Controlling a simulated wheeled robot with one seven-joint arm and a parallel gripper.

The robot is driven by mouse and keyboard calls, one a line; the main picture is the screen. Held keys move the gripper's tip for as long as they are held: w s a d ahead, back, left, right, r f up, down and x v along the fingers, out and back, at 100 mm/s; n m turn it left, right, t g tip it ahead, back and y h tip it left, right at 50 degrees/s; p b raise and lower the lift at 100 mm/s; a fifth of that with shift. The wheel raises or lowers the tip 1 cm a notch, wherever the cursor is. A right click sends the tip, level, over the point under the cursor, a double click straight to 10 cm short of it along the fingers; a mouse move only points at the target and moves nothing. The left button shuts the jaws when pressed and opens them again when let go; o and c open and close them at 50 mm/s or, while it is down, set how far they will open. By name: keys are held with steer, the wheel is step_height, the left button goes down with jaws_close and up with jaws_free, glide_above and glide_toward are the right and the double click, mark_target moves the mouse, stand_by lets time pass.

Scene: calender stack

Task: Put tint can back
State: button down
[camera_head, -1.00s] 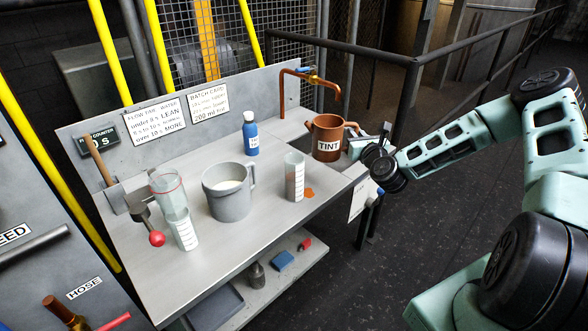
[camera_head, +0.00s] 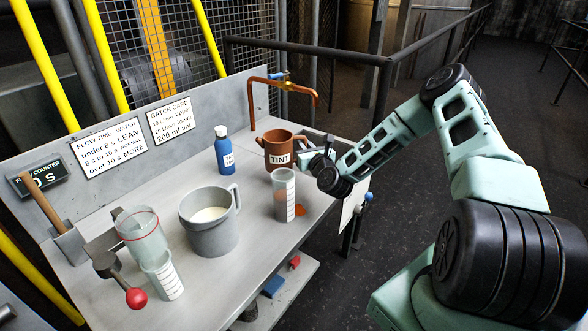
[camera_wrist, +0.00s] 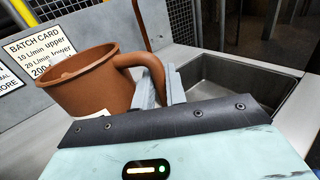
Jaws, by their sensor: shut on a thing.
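The tint can (camera_head: 281,157) is a copper-brown pot with a white TINT label, upright at the far right of the bench. It fills the left of the wrist view (camera_wrist: 88,88), where its open mouth shows. My gripper (camera_head: 312,162) is at its right side, shut on the can's looped handle; the grey fingers (camera_wrist: 158,90) flank the handle in the wrist view. A clear graduated cylinder (camera_head: 284,196) stands in front of the can and hides part of its base. I cannot tell whether the can touches the bench.
A copper tap (camera_head: 284,84) rises behind the can, and a sink (camera_wrist: 240,85) lies to its right. A blue bottle (camera_head: 222,155), a grey jug (camera_head: 208,222) of pale liquid and another graduated cylinder (camera_head: 167,280) stand left on the bench. An orange patch (camera_head: 300,209) marks the bench.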

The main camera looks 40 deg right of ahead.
steer(key=shift+f, duration=3.2)
steer(key=shift+f, duration=0.1)
steer(key=c, duration=1.4)
jaws_free()
steer(key=shift+c, duration=0.2)
steer(key=shift+s, duration=0.15)
steer(key=b+v, duration=0.1)
steer(key=v, duration=1.1)
